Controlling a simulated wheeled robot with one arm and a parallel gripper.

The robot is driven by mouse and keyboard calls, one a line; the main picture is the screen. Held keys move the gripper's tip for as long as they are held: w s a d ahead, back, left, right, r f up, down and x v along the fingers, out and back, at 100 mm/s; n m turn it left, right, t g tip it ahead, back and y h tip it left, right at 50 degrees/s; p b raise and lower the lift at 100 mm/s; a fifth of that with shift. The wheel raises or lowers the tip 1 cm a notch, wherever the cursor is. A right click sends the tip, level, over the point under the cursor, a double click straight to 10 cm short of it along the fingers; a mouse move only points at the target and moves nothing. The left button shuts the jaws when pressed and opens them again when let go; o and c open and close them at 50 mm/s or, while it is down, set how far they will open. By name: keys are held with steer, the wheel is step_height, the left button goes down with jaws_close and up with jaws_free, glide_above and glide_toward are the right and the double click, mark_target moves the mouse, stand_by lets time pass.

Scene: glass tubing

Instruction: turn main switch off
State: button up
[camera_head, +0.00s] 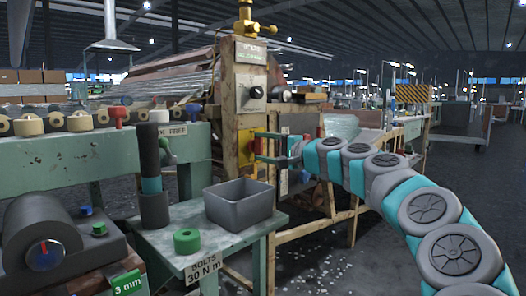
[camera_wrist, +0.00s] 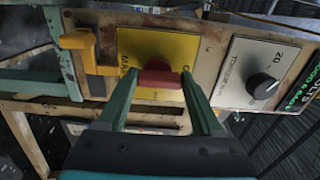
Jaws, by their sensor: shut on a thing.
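The main switch is a red handle (camera_wrist: 158,79) on a yellow plate (camera_wrist: 157,48) in the wrist view. Lettering on the plate is partly hidden by my fingers. The handle lies roughly crosswise between the two green fingers of my gripper (camera_wrist: 160,82), which are shut on it from both sides. In the head view my gripper (camera_head: 262,147) reaches from the right to the yellow plate (camera_head: 245,148) on the post of the machine. The handle is too small and covered to make out there.
A black knob (camera_wrist: 262,86) on a pale plate sits right of the switch in the wrist view. A yellow bracket (camera_wrist: 82,48) juts out at left. In the head view a grey bin (camera_head: 238,204) and a green roll (camera_head: 187,240) stand on a small table in front.

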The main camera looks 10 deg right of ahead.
steer(key=shift+f, duration=0.1)
stand_by(0.3)
steer(key=o, duration=1.4)
steer(key=shift+c, duration=0.2)
steer(key=v, duration=0.7)
steer(key=shift+s+d+p, duration=0.2)
steer(key=shift+s+p, duration=0.15)
steer(key=shift+p, duration=0.05)
